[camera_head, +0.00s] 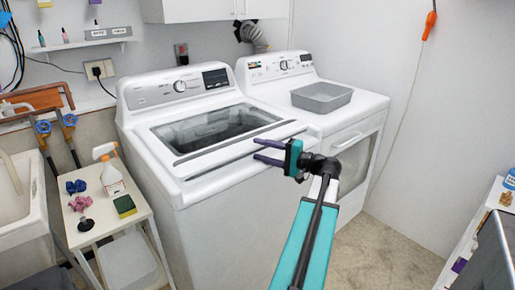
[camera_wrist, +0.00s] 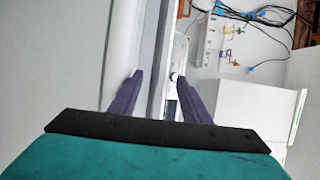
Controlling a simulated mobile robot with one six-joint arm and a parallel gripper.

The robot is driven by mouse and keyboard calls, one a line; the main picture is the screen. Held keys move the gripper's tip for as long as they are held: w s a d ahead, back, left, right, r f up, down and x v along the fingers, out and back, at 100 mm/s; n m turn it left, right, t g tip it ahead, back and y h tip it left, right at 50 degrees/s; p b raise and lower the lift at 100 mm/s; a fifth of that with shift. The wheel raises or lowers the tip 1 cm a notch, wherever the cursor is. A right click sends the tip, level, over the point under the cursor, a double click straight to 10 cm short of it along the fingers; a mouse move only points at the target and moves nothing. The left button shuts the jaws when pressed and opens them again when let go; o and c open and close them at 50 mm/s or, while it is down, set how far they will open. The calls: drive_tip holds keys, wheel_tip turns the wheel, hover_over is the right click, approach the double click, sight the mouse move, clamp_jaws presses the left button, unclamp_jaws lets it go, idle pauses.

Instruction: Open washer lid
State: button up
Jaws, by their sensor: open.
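The washer (camera_head: 172,185) is the white top-loading machine on the left in the head view. Its lid (camera_head: 222,131) lies shut, with a dark glass window and a pale front rim. My gripper (camera_head: 262,151) is at the right part of the lid's front edge, its purple fingers pointing left and spread apart. In the wrist view the fingers (camera_wrist: 158,90) are open, with the long edge strip of the washer running between and beyond them. I cannot tell whether either finger touches the lid. Nothing is held.
A dryer (camera_head: 350,125) with a grey tray (camera_head: 321,97) on top stands right of the washer. A small white table (camera_head: 105,222) with a spray bottle (camera_head: 110,172) and a sponge (camera_head: 125,206) stands at left, beside a sink (camera_head: 22,205). Floor is clear at front right.

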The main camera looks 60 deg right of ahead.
drive_tip(key=shift+w+a, duration=0.1)
drive_tip(key=shift+w, duration=1.05)
